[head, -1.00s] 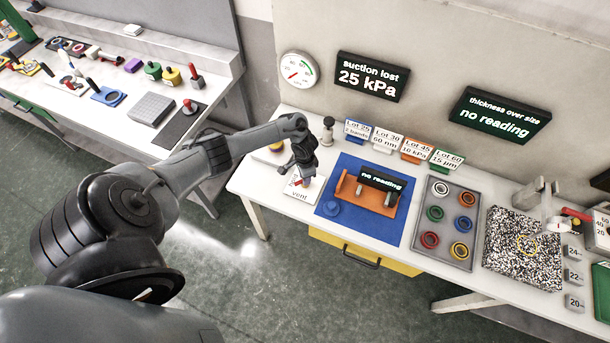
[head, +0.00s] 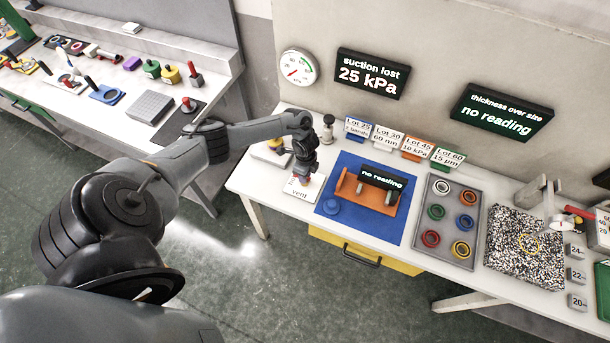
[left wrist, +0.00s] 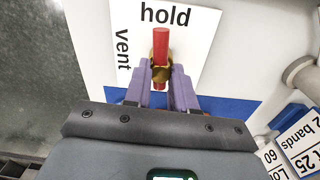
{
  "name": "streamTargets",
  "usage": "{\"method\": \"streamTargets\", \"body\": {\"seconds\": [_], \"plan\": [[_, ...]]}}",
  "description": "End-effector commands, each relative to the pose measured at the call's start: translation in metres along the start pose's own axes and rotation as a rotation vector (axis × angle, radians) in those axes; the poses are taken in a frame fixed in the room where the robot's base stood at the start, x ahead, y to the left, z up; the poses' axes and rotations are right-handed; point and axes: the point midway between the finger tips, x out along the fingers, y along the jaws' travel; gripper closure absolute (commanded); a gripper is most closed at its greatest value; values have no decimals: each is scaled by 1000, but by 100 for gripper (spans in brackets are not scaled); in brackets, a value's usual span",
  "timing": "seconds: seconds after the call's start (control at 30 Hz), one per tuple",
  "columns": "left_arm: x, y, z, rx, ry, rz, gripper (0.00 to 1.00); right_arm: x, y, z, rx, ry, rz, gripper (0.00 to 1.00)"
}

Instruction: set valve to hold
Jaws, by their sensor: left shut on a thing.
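The valve has a red lever (left wrist: 161,45) on a brass-coloured body (left wrist: 161,73) and stands on a white plate (left wrist: 190,45) marked "vent" and "hold". In the left wrist view the lever lies straight up the picture, its far end towards the word "hold"; "vent" is to its left. My left gripper (left wrist: 161,88) is shut on the valve lever, a purple finger on each side. In the head view my left gripper (head: 304,178) is over the white plate (head: 300,193) and hides most of the valve. My right gripper is not in view.
A wall display (head: 371,75) reads "suction lost 25 kPa", with a round gauge (head: 298,67) beside it. A blue mat (head: 340,215) with an orange fixture (head: 346,186) lies right of the plate. Lot cards (head: 388,139) stand behind. A grey ring tray (head: 420,249) is farther right.

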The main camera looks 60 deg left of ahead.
Motion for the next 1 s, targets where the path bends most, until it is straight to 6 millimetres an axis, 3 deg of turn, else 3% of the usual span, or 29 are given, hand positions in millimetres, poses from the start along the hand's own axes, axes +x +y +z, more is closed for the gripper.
{"method": "streamTargets", "body": {"seconds": [0.77,0.8,0.93,1.0], "plan": [[0,0,0,101,-2,0,100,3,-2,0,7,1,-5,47],[0,0,0,100,-2,0,69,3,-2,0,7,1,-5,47],[0,0,0,100,-2,0,49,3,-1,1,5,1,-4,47],[0,0,0,100,-2,0,49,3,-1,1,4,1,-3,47]]}}
